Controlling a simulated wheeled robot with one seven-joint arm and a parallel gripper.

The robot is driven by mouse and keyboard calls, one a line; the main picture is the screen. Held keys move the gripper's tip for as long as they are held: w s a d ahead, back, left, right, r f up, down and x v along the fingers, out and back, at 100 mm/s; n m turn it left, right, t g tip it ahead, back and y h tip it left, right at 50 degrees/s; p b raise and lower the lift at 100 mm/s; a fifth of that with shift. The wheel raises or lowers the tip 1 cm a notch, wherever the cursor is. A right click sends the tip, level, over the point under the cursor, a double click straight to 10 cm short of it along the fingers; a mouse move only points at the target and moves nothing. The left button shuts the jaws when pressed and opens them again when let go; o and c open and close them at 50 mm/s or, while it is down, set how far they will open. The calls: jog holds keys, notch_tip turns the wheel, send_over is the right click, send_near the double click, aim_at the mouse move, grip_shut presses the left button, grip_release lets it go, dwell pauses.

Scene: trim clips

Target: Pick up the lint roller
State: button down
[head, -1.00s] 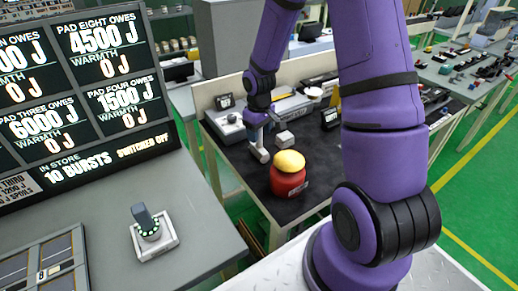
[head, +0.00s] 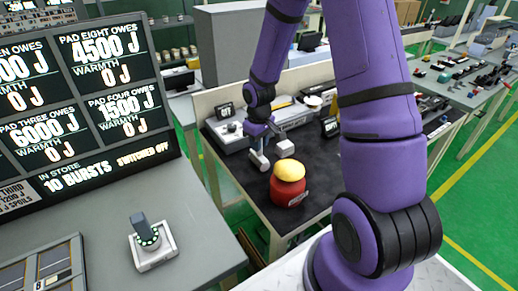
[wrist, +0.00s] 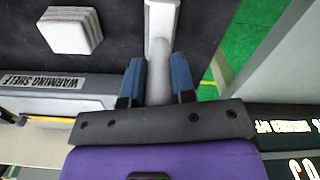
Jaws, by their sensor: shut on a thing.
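The lint roller is a pale stick-like thing with a grey rounded part; in the wrist view (wrist: 161,22) it runs up between my gripper's fingers. My gripper (wrist: 158,72) has two blue fingers shut on its grey part, one on each side. In the head view the lint roller (head: 259,161) shows small below my gripper (head: 257,133), near the left edge of the dark table. I cannot tell whether it touches the tabletop.
A red jar with a yellow top (head: 289,182) stands close by at the front right. A white block (head: 285,148) lies just right of the lint roller and shows in the wrist view (wrist: 70,30). A panel labelled "warming shelf" (wrist: 50,82) is near. A display board (head: 85,100) stands left.

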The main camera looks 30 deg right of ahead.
notch_tip(320, 180, up, 10)
jog(key=shift+f, duration=0.15)
jog(key=c, duration=1.5)
grip_release()
jog(key=shift+c, duration=1.4)
